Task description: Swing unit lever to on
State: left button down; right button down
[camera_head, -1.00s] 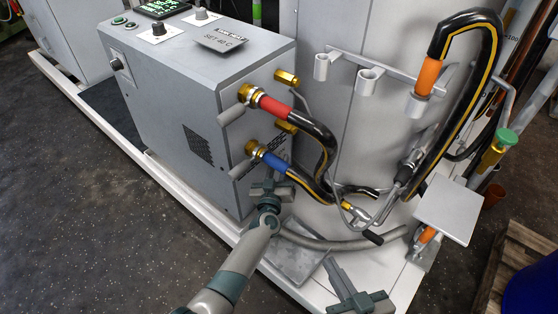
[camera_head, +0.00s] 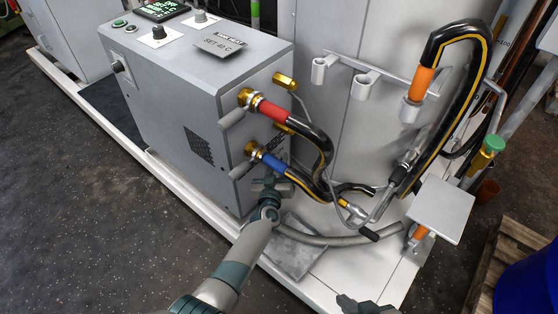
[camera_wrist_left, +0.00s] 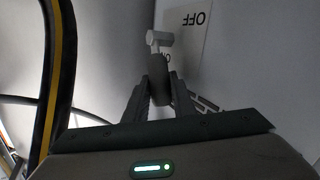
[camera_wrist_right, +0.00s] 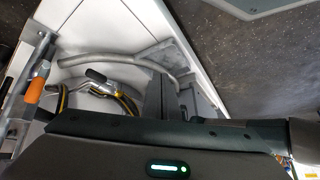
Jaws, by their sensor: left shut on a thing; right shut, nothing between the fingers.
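The grey unit (camera_head: 200,95) stands at the left in the head view. My left gripper (camera_head: 272,186) is low at the unit's right end, just below the blue-banded hose. In the left wrist view the lever (camera_wrist_left: 160,40) has a light grey head and a darker handle, and my left gripper (camera_wrist_left: 162,92) is shut on that handle. An OFF label (camera_wrist_left: 196,18) and a partly covered ON label (camera_wrist_left: 193,53) are on the panel behind it. The head view does not show the lever clearly. My right gripper (camera_wrist_right: 172,98) is shut and empty, above the platform.
A red-banded hose (camera_head: 275,111) and a blue-banded hose (camera_head: 273,162) leave the unit just above my left gripper. A black hose (camera_head: 480,60) hangs from the rack at right. A grey hose (camera_head: 330,239) lies on the platform. The dark floor at left is clear.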

pick_arm(q)
jog(key=shift+w+a+r, duration=0.1)
jog(key=shift+r, duration=0.1)
jog(key=c, duration=1.8)
grip_release()
jog(key=shift+o, duration=0.2)
jog(key=shift+f, duration=0.15)
